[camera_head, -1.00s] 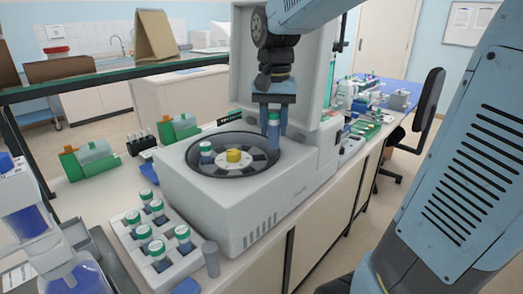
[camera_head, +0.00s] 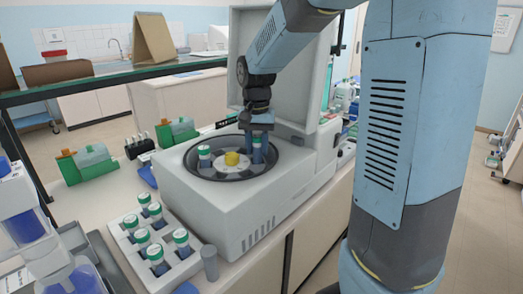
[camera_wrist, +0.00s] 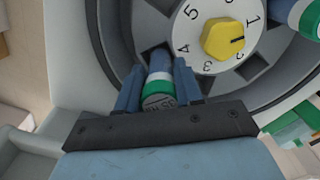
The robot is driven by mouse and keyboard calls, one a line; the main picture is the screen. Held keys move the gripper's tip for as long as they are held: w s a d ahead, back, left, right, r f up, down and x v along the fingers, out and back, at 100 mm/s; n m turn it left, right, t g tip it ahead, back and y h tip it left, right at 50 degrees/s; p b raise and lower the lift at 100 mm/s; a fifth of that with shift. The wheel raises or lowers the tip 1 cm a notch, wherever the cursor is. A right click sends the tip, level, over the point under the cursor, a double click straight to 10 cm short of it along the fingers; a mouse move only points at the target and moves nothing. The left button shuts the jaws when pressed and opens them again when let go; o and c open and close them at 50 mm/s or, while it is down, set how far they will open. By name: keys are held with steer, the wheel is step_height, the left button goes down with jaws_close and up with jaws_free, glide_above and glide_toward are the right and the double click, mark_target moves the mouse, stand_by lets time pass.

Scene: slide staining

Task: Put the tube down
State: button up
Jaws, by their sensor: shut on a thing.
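My gripper (camera_head: 257,148) is shut on a tube (camera_head: 258,150) with a green-and-white cap and a blue body. It holds the tube over the right side of the rotor bowl of the open centrifuge (camera_head: 240,215). In the wrist view the tube (camera_wrist: 159,85) sits between the two blue fingers, beside the numbered rotor disc with its yellow knob (camera_wrist: 222,40). I cannot tell whether its lower end is in a slot. Another capped tube (camera_head: 205,156) stands in the rotor on the left, and it also shows at the wrist view's upper right (camera_wrist: 305,17).
A white rack (camera_head: 184,262) with several green-capped tubes stands at the front left of the centrifuge. A grey cylinder (camera_head: 210,263) stands beside it. The raised lid (camera_head: 290,85) is behind my gripper. Green boxes (camera_head: 88,163) lie to the left.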

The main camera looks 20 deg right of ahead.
steer(key=shift+f, duration=0.8)
steer(key=shift+f, duration=0.25)
steer(key=shift+s+f, duration=0.2)
steer(key=shift+f, duration=0.15)
